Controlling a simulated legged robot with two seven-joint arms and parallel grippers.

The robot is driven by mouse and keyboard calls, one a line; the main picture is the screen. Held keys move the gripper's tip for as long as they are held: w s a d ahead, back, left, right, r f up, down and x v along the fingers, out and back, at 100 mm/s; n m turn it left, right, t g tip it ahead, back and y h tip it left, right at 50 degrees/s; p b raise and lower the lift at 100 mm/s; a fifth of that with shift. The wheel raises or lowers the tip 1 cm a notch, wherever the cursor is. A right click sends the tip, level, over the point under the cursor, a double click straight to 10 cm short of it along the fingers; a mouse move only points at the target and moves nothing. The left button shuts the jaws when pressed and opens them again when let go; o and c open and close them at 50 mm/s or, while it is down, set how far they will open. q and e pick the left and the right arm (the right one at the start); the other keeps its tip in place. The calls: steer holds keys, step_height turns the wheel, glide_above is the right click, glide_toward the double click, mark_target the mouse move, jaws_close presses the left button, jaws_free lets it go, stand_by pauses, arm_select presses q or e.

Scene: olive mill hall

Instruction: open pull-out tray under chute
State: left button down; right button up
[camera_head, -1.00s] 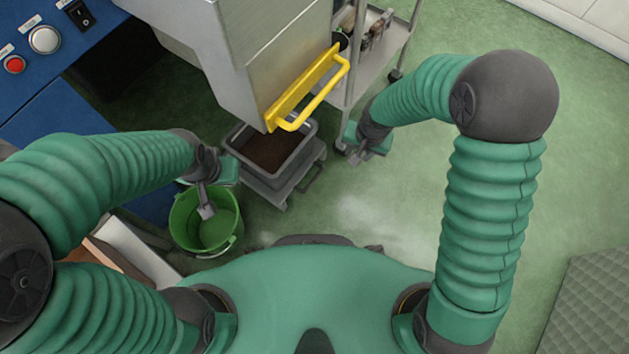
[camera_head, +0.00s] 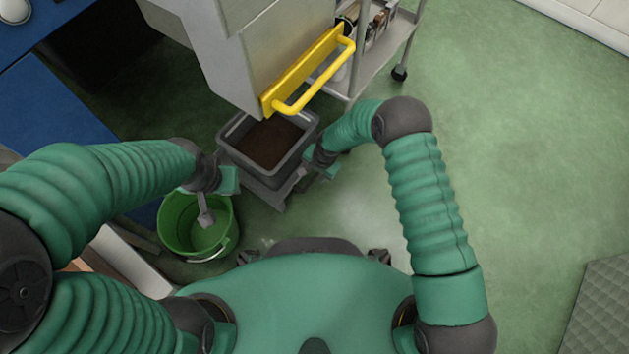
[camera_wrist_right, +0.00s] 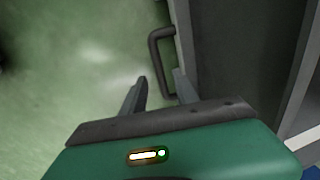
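A grey bin (camera_head: 241,161) with dark brown contents stands under the metal chute (camera_head: 262,60). It rests on a grey pull-out tray (camera_head: 266,193) near the floor. In the right wrist view the tray's dark bar handle (camera_wrist_right: 156,58) stands out from a grey side. My right gripper (camera_head: 304,178) is beside the tray's right side. In the wrist view its two fingers (camera_wrist_right: 157,90) are apart, with the handle's near end just beyond and between the tips; contact is unclear. In the head view my right forearm hides the handle. My left gripper (camera_head: 206,212) hangs over a green bucket; its finger gap is unclear.
The green bucket (camera_head: 178,232) stands left of the tray. A yellow handle bar (camera_head: 320,82) juts from the chute above the bin. A wheeled metal cart (camera_head: 385,55) stands behind on the right. The green floor to the right is clear up to a grey mat (camera_head: 603,312).

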steer(key=f, duration=0.1)
steer(key=f+b, duration=0.1)
steer(key=f, duration=0.1)
steer(key=shift+w+a+f, duration=0.2)
steer(key=shift+a, duration=0.05)
jaws_close()
stand_by(1.2)
